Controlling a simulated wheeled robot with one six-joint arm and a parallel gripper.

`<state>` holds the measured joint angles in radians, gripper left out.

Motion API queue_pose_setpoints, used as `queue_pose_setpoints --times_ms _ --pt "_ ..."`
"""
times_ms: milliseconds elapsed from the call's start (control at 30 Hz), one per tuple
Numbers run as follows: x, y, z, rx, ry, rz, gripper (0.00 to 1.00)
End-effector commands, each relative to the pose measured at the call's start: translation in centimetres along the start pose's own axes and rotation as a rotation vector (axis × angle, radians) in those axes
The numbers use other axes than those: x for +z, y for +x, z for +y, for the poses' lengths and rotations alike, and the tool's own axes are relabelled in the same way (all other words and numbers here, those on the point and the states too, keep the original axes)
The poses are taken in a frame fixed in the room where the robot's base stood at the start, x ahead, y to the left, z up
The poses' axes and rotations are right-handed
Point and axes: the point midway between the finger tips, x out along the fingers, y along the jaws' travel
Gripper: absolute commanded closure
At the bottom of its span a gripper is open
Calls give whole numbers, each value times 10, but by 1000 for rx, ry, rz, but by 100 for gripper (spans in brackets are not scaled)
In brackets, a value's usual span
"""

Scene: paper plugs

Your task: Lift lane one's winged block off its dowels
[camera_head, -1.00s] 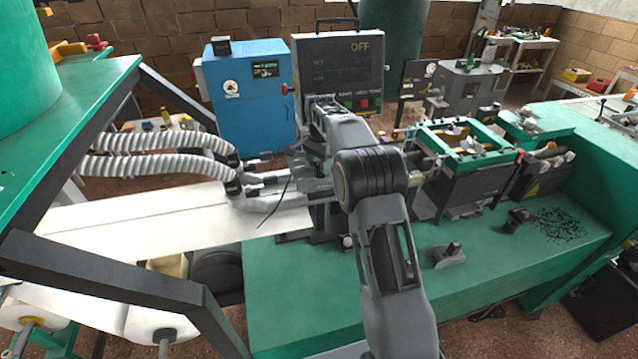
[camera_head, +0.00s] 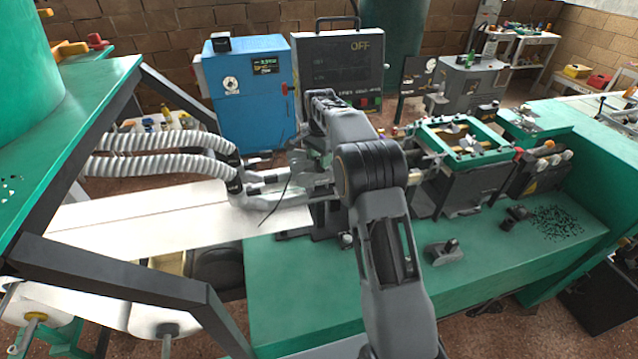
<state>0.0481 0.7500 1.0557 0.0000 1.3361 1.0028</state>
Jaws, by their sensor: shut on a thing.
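My gripper (camera_head: 312,170) is at the near end of the two hose-fed lanes, left of my big dark elbow joint. It is small and partly hidden by my own arm. It is shut on a grey piece, which I take for lane one's winged block, among the metal parts there. The block's wings and the dowels are too small and too covered to make out. I cannot tell whether the block is seated on the dowels or clear of them. Two ribbed white hoses (camera_head: 160,143) lead into the lanes from the left.
A white paper web (camera_head: 170,220) runs in from the left. A green framed unit (camera_head: 463,143) stands right of my arm. A grey clamp-like part (camera_head: 443,251) lies on the green bench (camera_head: 310,290). A control panel (camera_head: 340,72) reading OFF and a blue cabinet (camera_head: 250,95) stand behind.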

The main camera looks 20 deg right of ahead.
Motion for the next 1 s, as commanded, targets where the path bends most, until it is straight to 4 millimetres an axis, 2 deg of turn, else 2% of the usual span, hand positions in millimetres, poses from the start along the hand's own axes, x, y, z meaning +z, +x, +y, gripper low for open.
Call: queue_pose_setpoints --times_ms 500,1000 --pt "0 -29 0 -2 0 1 89" --pt "0 -25 1 0 -13 0 90"
